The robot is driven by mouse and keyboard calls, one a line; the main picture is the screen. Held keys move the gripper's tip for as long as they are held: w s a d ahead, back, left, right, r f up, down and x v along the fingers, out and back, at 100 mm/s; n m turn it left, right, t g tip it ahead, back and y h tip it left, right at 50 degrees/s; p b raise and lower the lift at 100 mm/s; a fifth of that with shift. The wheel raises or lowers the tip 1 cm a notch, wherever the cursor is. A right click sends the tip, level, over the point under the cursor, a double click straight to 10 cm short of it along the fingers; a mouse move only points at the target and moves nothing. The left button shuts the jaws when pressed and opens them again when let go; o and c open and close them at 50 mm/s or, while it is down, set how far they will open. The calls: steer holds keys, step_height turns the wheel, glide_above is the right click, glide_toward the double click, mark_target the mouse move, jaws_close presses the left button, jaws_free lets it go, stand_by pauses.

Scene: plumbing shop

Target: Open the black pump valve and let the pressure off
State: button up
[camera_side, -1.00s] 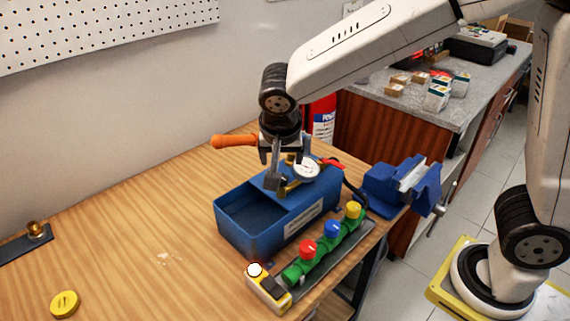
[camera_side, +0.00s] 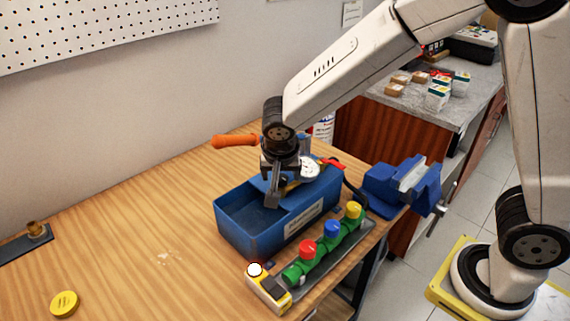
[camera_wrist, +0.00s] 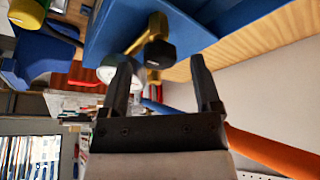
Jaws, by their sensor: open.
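The blue test pump (camera_side: 240,240) stands on the wooden bench, with a white-faced gauge (camera_side: 309,169) and an orange-handled lever (camera_side: 235,141). In the wrist view the black valve knob (camera_wrist: 159,54) sits on a brass fitting (camera_wrist: 157,27). The gauge's edge (camera_wrist: 107,70) shows left of it. My gripper (camera_wrist: 161,65) is open, its two fingers spread on either side of the knob's line, apart from it as far as I can tell. In the side view my gripper (camera_side: 273,195) is low over the pump and hides the knob.
A manifold with red, blue and yellow caps (camera_side: 331,230) and a yellow tester (camera_side: 267,288) stand in front of the pump. A blue vise (camera_side: 385,190) is to its right. The bench's left part is mostly clear. The orange handle (camera_wrist: 270,150) passes close to my gripper.

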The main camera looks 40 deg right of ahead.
steer(key=shift+w+d+f, duration=0.15)
steer(key=shift+f, duration=0.35)
jaws_close()
